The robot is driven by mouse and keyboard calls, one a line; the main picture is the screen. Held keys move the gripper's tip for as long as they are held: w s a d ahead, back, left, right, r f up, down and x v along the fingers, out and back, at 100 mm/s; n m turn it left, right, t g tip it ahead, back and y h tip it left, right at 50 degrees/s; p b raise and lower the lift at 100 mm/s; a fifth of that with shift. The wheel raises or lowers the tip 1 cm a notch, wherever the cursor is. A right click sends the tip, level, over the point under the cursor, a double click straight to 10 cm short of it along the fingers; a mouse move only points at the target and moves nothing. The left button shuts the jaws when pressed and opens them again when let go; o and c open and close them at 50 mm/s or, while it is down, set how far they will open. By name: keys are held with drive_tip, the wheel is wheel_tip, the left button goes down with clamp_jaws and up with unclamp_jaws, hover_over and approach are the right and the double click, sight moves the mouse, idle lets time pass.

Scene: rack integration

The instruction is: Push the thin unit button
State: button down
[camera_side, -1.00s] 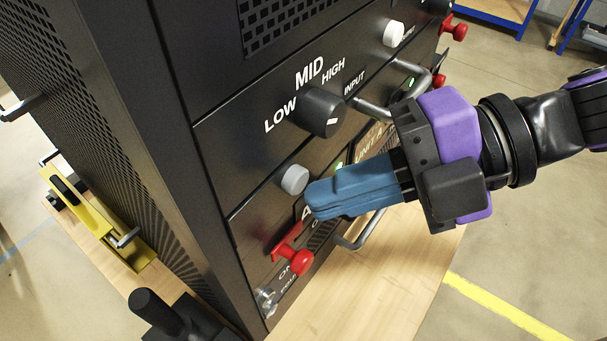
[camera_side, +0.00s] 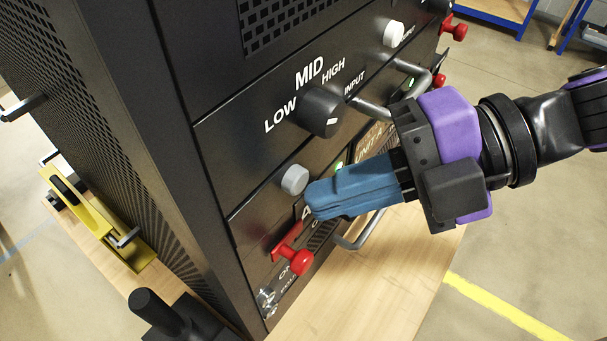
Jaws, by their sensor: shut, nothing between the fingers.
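My gripper (camera_side: 312,200) is shut and empty, its blue fingers together and pointing left at the front of the lower unit. A grey round button (camera_side: 294,180) sits on that unit's panel (camera_side: 255,215), just left of and above the fingertips. In this view the fingertips look very close to the button; I cannot tell whether they touch it. A second, whiter round button (camera_side: 393,33) is on the upper unit. The fingers hide part of the lower panel and its lettering. Which button belongs to the thin unit cannot be read for certain.
A black knob (camera_side: 320,112) marked LOW, MID, HIGH is above the gripper. A red knob (camera_side: 300,260) sticks out below the fingertips. Metal handles (camera_side: 372,108) stand out from the panels. A yellow tool (camera_side: 95,215) lies left of the rack on the wooden table (camera_side: 375,290).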

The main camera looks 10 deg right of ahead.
idle(0.4)
drive_tip(key=shift+w+a, duration=0.3)
drive_tip(key=shift+s, duration=0.1)
drive_tip(key=shift+s+d, duration=0.2)
drive_tip(key=shift+d, duration=0.1)
idle(0.3)
drive_tip(key=s+d, duration=0.4)
drive_tip(key=shift+s+d, duration=0.15)
idle(0.5)
idle(0.5)
